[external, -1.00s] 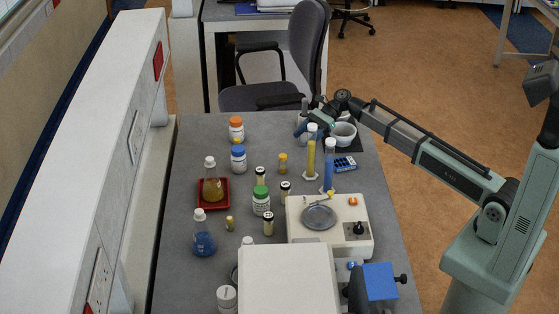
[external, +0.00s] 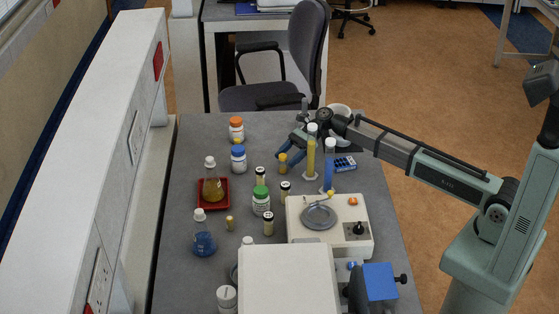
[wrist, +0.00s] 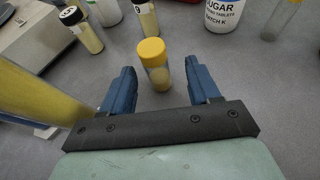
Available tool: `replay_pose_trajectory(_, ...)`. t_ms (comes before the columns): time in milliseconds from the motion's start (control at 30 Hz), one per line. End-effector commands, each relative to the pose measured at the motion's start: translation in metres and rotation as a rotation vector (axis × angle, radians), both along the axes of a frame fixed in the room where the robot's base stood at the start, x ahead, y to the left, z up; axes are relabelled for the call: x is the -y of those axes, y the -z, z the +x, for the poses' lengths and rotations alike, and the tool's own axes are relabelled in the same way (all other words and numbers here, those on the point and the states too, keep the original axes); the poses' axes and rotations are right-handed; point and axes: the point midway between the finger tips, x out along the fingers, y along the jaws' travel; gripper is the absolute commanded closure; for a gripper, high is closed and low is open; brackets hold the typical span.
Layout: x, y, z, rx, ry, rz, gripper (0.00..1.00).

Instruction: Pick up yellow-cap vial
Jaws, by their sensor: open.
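The yellow-cap vial (external: 283,163) stands upright on the grey bench, near the bench's middle. In the wrist view the vial (wrist: 154,64) has a yellow cap and a clear body with pale contents, just beyond and between the fingertips. My gripper (external: 291,152) is open with blue fingers, close behind the vial. In the wrist view the gripper (wrist: 164,82) has its two fingers on either side of the line to the vial, with nothing held.
A yellow-filled cylinder (external: 311,155) and a blue cylinder (external: 329,165) stand right of the vial. Black-capped vials (external: 285,192) stand in front. A blue-capped jar (external: 238,160) stands to the left. A balance (external: 350,240) sits nearer the front. The bench between gripper and vial is clear.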

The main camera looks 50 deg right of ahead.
Motion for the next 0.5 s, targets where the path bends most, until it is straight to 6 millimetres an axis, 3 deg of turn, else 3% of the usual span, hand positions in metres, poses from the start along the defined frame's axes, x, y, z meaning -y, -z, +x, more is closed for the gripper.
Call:
replay_pose_trajectory(300, -0.036, 0.010, 0.000, -0.001, -0.002, 0.000, 0.39)
replay_pose_trajectory(500, -0.047, 0.015, 0.000, 0.000, 0.000, 0.000, 0.39)
